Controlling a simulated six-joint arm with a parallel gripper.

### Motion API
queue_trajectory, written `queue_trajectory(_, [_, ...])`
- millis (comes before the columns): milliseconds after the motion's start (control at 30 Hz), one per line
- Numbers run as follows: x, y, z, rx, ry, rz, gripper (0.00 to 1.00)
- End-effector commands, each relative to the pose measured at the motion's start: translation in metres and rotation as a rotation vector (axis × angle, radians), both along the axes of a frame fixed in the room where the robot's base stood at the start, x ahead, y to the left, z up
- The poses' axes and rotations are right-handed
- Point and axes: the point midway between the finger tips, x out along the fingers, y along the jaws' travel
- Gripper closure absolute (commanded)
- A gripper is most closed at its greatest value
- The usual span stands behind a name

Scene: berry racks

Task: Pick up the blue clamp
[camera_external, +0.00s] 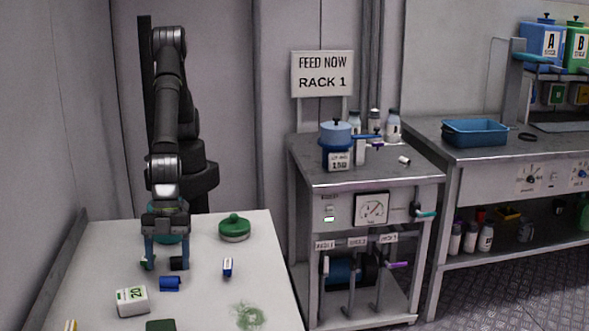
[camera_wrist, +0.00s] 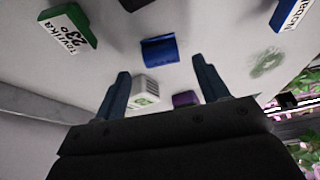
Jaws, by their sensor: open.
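The blue clamp (camera_external: 170,284) appears to be the small blue curved piece lying on the white table, just in front of my gripper (camera_external: 164,265). In the wrist view the blue clamp (camera_wrist: 160,52) lies ahead of the fingertips, sideways between the lines of the two fingers. My gripper (camera_wrist: 161,66) points down with its fingers apart and nothing held between them. The clamp is apart from both fingers.
A white box marked 20 (camera_external: 132,301) lies left of the clamp. A small blue-and-white item (camera_external: 228,267) lies to its right. A green lid (camera_external: 234,229) is farther back. A green stain (camera_external: 249,316) marks the table. In the wrist view, a green labelled block (camera_wrist: 68,27) is upper left.

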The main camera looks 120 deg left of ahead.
Motion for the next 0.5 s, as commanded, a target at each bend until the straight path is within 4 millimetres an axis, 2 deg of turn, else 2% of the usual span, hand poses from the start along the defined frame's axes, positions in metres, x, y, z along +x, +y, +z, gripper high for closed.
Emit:
queue_trajectory(200, [0.009,-0.009,-0.027,0.000,0.001,0.000,0.33])
queue_trajectory(500, [0.011,-0.012,-0.034,-0.002,-0.001,0.000,0.33])
